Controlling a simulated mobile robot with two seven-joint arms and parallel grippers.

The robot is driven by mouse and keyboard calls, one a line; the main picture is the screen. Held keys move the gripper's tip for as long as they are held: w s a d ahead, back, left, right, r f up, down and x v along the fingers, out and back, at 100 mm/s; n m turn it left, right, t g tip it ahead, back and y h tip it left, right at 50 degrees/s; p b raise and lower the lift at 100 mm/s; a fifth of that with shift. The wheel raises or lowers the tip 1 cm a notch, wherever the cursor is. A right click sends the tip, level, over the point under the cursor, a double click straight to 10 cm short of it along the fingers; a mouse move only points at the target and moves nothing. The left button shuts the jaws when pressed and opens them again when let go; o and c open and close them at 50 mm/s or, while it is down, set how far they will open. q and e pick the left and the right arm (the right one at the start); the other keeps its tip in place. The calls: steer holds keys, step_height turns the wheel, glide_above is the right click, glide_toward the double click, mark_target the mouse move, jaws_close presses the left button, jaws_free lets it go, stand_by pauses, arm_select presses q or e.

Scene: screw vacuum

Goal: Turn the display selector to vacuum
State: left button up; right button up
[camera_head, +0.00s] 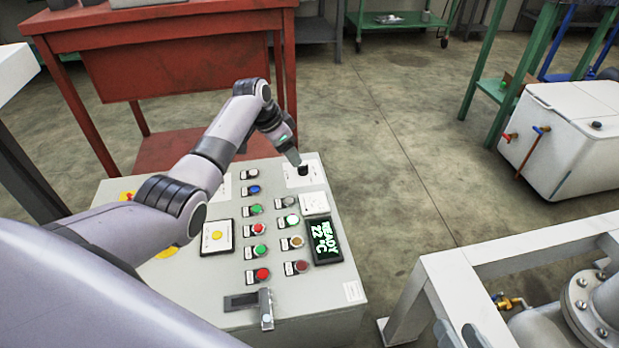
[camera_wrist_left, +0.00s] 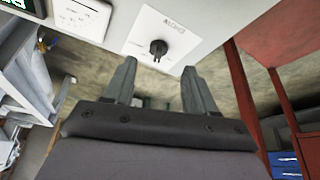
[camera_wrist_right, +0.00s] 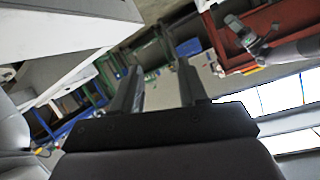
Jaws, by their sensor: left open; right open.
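The display selector, a small black knob (camera_head: 303,170) on a white plate, sits at the far right corner of the grey control panel (camera_head: 210,290). It also shows in the left wrist view as a black knob (camera_wrist_left: 158,47) on its white plate (camera_wrist_left: 185,42), ahead of and between my fingertips. The plate's lettering is too small to read surely. My left gripper (camera_head: 293,158) is at the knob in the head view; in the left wrist view it (camera_wrist_left: 160,75) is open, its fingers apart from the knob. My right gripper (camera_wrist_right: 157,75) is open and empty, away from the panel.
A red table (camera_head: 180,55) stands behind. A white chest (camera_head: 570,140) and a white frame (camera_head: 460,290) stand right; open floor lies between.

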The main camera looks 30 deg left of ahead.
mark_target(302, 166)
arm_select(q)
steer(key=shift+w+d+r+b, duration=0.1)
steer(key=shift+w+d+b, duration=0.1)
steer(key=shift+w+b, duration=0.1)
steer(key=shift+w+d+f, duration=0.1)
steer(key=shift+w+f, duration=0.05)
steer(key=shift+f, duration=0.15)
steer(key=b+x, duration=0.3)
steer(key=x, duration=0.1)
steer(key=shift+f+b, duration=0.2)
steer(key=shift+b, duration=0.1)
steer(key=shift+b+x, duration=0.65)
steer(key=shift+x, duration=0.15)
steer(key=shift+w+d, duration=0.1)
arm_select(e)
steer(key=shift+s+d+f+n+t, duration=0.1)
steer(key=shift+d+f+n+t, duration=0.15)
steer(key=shift+d+t, duration=0.25)
steer(key=shift+d+f+n+t, duration=0.1)
steer(key=shift+d+n+t, duration=0.25)
steer(key=shift+d+t, duration=0.1)
arm_select(q)
steer(key=c, duration=1)
steer(key=shift+r, duration=0.1)
steer(key=shift+c, duration=0.2)
arm_select(e)
steer(key=shift+r, duration=0.2)
